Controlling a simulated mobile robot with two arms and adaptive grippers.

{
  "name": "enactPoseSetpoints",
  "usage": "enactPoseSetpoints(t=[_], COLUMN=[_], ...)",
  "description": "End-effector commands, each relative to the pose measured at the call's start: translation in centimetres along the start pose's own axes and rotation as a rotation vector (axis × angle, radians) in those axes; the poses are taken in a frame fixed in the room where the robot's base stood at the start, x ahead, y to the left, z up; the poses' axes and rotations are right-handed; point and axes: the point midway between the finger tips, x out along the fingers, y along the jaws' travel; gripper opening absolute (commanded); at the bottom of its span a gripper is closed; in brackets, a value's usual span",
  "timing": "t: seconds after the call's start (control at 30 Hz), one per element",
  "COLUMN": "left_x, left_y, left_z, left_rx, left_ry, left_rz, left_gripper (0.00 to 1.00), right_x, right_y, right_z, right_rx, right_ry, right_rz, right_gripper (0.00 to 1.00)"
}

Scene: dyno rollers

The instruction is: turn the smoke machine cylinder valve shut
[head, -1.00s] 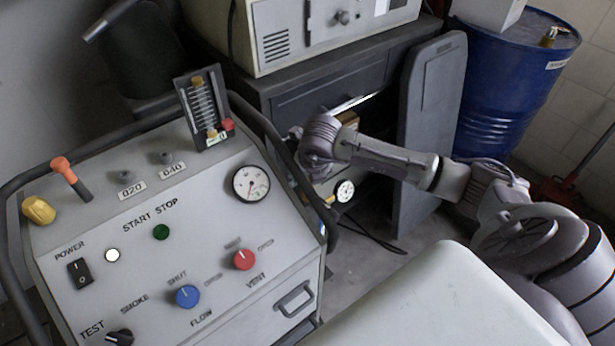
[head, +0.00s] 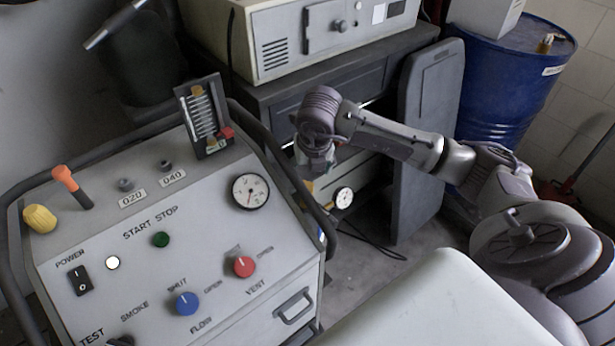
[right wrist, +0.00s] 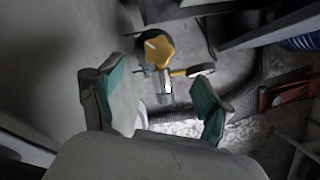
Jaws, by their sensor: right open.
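In the right wrist view the valve's yellow lobed knob (right wrist: 158,48) faces the camera, with a brass fitting (right wrist: 192,71) beside it. It lies beyond my right gripper's fingertips, roughly between them and apart from them. My right gripper (right wrist: 157,80) is open and empty, its green-padded fingers spread. In the head view my right wrist (head: 319,112) points down behind the right edge of the smoke machine (head: 215,220), and its fingers are mostly hidden. A white gauge (head: 343,198) shows just right of it. The cylinder's body is mostly hidden. My left gripper is not seen.
The console's black rail (head: 290,165) runs close to my right wrist. A dark cabinet (head: 285,100) stands behind it, and a grey panel (head: 428,130) leans upright to the right. A blue drum (head: 510,80) stands farther right. A cable (head: 375,243) lies on the floor.

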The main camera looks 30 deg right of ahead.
Motion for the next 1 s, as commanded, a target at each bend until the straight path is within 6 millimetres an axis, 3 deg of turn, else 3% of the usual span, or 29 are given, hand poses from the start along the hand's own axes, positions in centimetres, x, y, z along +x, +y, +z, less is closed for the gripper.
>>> enactPoseSetpoints(t=[0.2,0.3,0.43,0.57,1.0], left_x=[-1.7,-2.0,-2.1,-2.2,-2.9], left_y=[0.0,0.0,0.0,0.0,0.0], left_z=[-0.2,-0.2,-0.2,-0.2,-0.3], left_rx=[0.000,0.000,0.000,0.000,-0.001], left_ry=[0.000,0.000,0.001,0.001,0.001], left_rz=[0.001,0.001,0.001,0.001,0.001], left_gripper=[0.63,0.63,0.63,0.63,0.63], right_x=[-3.3,-4.5,-4.8,-3.3,5.2], right_y=[0.3,0.3,0.3,0.3,0.1], right_z=[3.4,4.3,4.4,3.9,1.2], right_rx=[0.200,0.266,0.300,0.302,0.300], right_ry=[0.193,0.259,0.296,0.299,0.297], right_rz=[-0.038,-0.051,-0.060,-0.062,-0.062], right_gripper=[0.78,0.78,0.78,0.78,0.78])
